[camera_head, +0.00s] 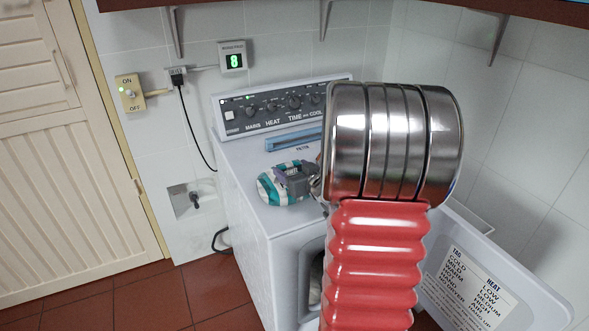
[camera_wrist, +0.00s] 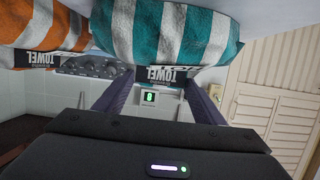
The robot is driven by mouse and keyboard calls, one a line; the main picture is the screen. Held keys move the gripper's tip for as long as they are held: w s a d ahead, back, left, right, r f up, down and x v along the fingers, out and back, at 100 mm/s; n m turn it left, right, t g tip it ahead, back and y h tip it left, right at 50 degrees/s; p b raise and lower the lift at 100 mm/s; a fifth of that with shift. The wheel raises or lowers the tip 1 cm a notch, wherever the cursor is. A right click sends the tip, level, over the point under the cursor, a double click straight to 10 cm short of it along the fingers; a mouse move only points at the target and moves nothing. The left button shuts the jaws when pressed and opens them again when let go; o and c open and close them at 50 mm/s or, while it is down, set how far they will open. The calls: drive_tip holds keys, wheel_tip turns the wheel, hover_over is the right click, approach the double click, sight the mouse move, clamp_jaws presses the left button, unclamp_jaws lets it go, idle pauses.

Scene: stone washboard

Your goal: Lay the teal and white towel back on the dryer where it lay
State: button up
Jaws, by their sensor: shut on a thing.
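The teal and white striped towel (camera_head: 270,191) is over the left part of the dryer's (camera_head: 245,160) top in the head view. It fills the upper middle of the wrist view (camera_wrist: 165,28), which is upside down, with its dark TOWEL label showing. My gripper (camera_head: 298,179) is shut on this towel; its two fingers (camera_wrist: 162,78) reach to the label side. The towel looks on or just above the dryer top; I cannot tell whether it bears on it. Part of the towel is hidden behind my gripper.
An orange and white striped towel (camera_wrist: 40,28) is beside it in the wrist view, hidden in the head view by my arm. A blue filter strip (camera_head: 293,140) lies behind, before the control panel (camera_head: 275,108). The dryer door (camera_head: 480,270) hangs open.

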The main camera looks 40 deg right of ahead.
drive_tip(key=o, duration=1.7)
drive_tip(key=shift+s+r, duration=0.1)
drive_tip(key=shift+s+r, duration=0.1)
drive_tip(key=shift+s, duration=0.15)
drive_tip(key=v, duration=1.1)
drive_tip(key=shift+s+a, duration=0.15)
drive_tip(key=shift+r, duration=0.1)
